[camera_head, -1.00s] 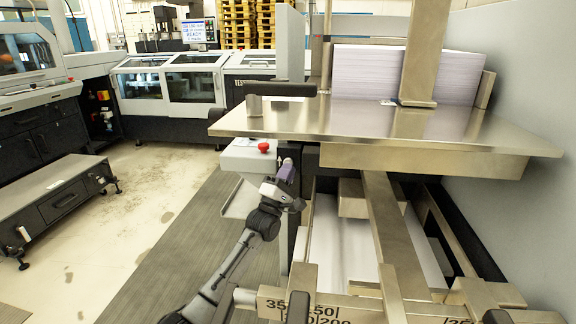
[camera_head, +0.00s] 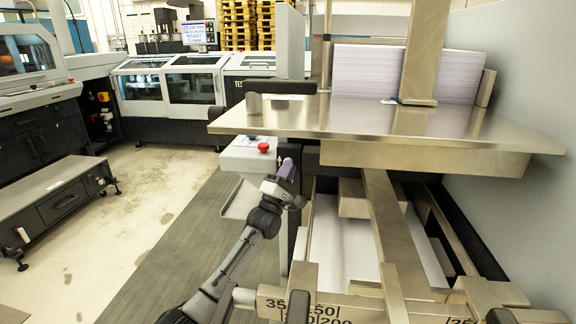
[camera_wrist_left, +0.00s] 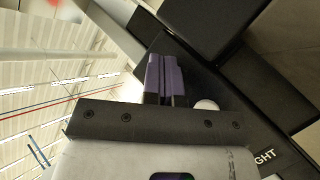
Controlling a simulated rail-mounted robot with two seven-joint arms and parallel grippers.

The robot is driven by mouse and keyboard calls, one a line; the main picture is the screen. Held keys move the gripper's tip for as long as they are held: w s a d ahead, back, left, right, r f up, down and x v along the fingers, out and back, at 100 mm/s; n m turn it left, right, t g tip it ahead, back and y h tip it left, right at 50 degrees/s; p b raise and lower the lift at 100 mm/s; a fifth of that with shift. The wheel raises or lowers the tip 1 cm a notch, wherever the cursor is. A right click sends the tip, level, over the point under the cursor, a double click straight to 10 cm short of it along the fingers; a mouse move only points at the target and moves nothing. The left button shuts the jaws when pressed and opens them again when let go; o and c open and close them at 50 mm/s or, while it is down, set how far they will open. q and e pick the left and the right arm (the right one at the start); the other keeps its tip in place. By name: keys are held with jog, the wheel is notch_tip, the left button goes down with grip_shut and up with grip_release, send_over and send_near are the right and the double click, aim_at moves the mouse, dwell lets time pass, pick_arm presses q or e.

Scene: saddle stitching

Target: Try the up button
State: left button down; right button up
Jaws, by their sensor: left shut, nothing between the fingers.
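My left gripper (camera_head: 287,168) is shut and empty, its purple fingertips pointing up beside the grey control box (camera_head: 240,160). The box carries a red mushroom button (camera_head: 263,147), just left of and above the fingertips. In the left wrist view the closed purple fingers (camera_wrist_left: 165,78) point at a dark panel, with a pale round knob (camera_wrist_left: 207,105) close to their right. I cannot tell whether the fingers touch anything. No button marked as up can be made out; the box face near the fingers is partly hidden. My right gripper is not in view.
A steel table (camera_head: 300,118) with a paper stack (camera_head: 455,75) overhangs above and right of my left gripper. Steel rails (camera_head: 395,240) and paper lie below it. Dark machine parts (camera_wrist_left: 265,90) crowd the left wrist view.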

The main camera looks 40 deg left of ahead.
pick_arm(q)
jog(key=shift+w+a+b, duration=0.15)
jog(key=shift+w+b, duration=0.1)
jog(key=shift+b, duration=0.05)
dwell(0.6)
jog(key=shift+s+d+p, duration=0.4)
jog(key=shift+s+p, duration=0.4)
jog(key=shift+p, duration=0.35)
jog(key=shift+s+d+p, duration=0.4)
jog(key=shift+s+p, duration=0.35)
jog(key=shift+p, duration=0.1)
jog(key=shift+s+d+p, duration=0.45)
jog(key=shift+s+p, duration=0.25)
jog(key=shift+p, duration=0.2)
jog(key=shift+s+d+p, duration=0.4)
jog(key=shift+s+p, duration=0.35)
jog(key=shift+p, duration=0.1)
